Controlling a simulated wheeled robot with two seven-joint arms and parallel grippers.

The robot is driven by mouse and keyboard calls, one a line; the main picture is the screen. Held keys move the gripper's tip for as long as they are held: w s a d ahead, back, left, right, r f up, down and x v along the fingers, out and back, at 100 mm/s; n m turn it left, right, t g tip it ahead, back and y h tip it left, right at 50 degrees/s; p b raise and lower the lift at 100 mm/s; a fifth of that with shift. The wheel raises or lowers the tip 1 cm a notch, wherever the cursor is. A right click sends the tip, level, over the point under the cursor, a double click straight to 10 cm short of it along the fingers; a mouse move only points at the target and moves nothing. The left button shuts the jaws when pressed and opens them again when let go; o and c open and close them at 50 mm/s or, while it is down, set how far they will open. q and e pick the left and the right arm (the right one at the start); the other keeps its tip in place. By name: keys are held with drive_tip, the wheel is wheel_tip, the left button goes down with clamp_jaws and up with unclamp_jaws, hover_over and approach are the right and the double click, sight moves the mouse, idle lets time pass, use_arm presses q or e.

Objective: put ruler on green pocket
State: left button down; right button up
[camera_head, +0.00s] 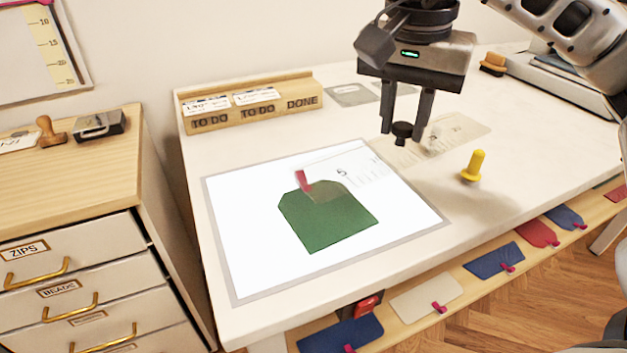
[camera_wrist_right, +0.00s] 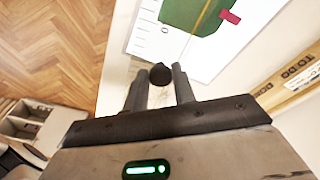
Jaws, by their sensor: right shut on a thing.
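The ruler (camera_head: 345,172) is a clear strip with dark marks and numbers, with its left end over the upper edge of the green pocket (camera_head: 325,225). The pocket lies on a white grey-edged mat (camera_head: 250,255), with a red tab at its top. My right gripper (camera_head: 404,130) is shut on the ruler's black knob, right of the pocket. The right wrist view shows the knob (camera_wrist_right: 160,73) between the fingers and the pocket (camera_wrist_right: 190,14) beyond. I cannot tell whether the ruler touches the pocket. My left gripper is not in view.
A yellow peg (camera_head: 474,166) stands on the table to the right. A wooden TO DO/DONE holder (camera_head: 247,104) is at the back. A drawer cabinet (camera_head: 75,180) stands left.

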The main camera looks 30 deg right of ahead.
sight(364, 143)
drive_tip(key=w+a, duration=0.1)
drive_tip(key=a+f, duration=0.1)
drive_tip(key=w+a+f, duration=0.1)
drive_tip(key=shift+w+a, duration=0.3)
drive_tip(key=shift+a, duration=0.1)
drive_tip(key=w+a+f, duration=0.1)
drive_tip(key=f, duration=0.1)
drive_tip(key=w+a+f, duration=0.2)
drive_tip(key=a+f, duration=0.1)
drive_tip(key=shift+w+f+p, duration=0.1)
drive_tip(key=shift+f+p, duration=0.2)
drive_tip(key=shift+f, duration=0.05)
drive_tip(key=shift+w+a+f, duration=0.1)
drive_tip(key=shift+f, duration=0.85)
drive_tip(key=shift+w+a+f, duration=0.1)
drive_tip(key=shift+f, duration=0.8)
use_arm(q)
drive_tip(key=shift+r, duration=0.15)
use_arm(e)
drive_tip(key=shift+f, duration=0.1)
drive_tip(key=shift+f+b, duration=0.2)
drive_tip(key=shift+b, duration=0.15)
drive_tip(key=o, duration=1)
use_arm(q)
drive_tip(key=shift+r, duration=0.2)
